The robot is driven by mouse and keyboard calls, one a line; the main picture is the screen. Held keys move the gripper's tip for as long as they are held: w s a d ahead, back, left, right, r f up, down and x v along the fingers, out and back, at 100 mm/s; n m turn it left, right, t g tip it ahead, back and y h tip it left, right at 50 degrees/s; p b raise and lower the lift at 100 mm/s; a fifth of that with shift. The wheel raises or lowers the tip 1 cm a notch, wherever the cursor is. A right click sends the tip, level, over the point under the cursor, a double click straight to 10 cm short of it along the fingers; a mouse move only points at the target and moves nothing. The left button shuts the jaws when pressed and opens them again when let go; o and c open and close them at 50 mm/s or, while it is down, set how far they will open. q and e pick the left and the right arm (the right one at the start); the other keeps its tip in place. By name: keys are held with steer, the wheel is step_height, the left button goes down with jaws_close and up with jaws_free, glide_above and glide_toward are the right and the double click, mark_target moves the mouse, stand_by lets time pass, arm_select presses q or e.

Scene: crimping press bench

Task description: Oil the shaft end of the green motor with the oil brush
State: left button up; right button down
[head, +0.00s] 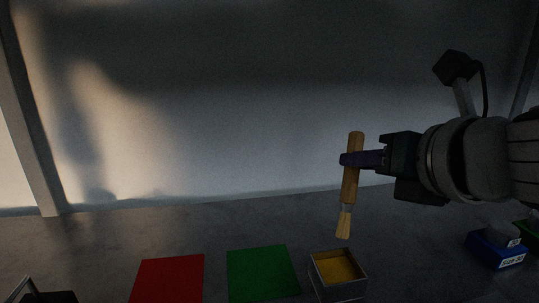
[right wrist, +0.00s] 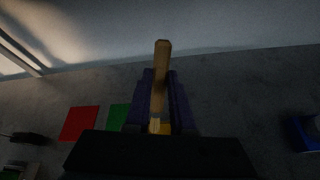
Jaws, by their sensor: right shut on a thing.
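The oil brush (head: 349,185) has a wooden handle and pale bristles that point down. My right gripper (head: 354,160) is shut on its handle and holds it nearly upright, slightly tilted, in the air. The bristles appear above and behind a small open box with a yellow inside (head: 318,259), apart from it. The right wrist view shows the handle (right wrist: 161,75) between the two fingers. My left gripper is not in view.
A red square (head: 168,279) and a green square (head: 262,271) lie on the grey bench left of the box. A dark object with a metal handle (head: 42,296) is at the bottom left. The bench behind the squares is clear.

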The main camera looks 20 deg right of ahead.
arm_select(q)
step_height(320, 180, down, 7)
steer(key=b, duration=0.6)
arm_select(e)
step_height(320, 180, down, 8)
steer(key=shift+r, duration=0.1)
stand_by(0.8)
step_height(320, 180, up, 6)
steer(key=p, duration=0.6)
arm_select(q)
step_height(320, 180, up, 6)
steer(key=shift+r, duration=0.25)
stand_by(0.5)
